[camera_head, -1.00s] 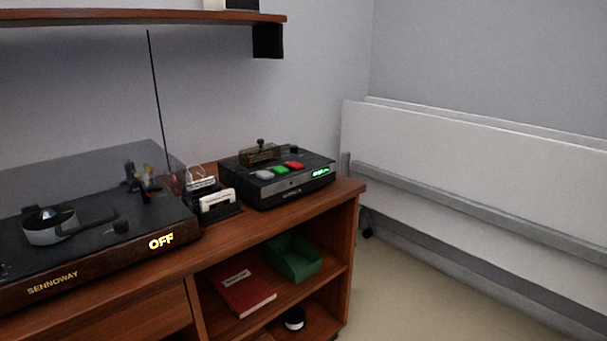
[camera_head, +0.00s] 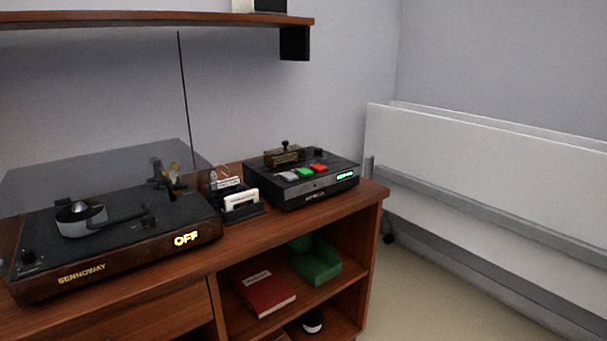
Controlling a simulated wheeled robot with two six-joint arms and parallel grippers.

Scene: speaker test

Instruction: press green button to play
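The green button (camera_head: 303,173) is on top of a black player (camera_head: 326,187) that stands at the right end of the wooden cabinet. A grey button (camera_head: 287,177) is to its left and a red button (camera_head: 319,168) to its right. A small green display (camera_head: 346,175) glows on the player's front, its text too small to read. A brownish block with a dark knob (camera_head: 284,156) sits behind the buttons. Neither of my grippers shows in the view.
A turntable (camera_head: 110,228) reading "OFF" fills the cabinet's left side. A black holder with white cards (camera_head: 242,207) stands between it and the player. A red book (camera_head: 266,292) and a green bin (camera_head: 316,262) lie on the shelf below. A wall shelf (camera_head: 150,17) hangs above. White panels (camera_head: 480,170) stand at right.

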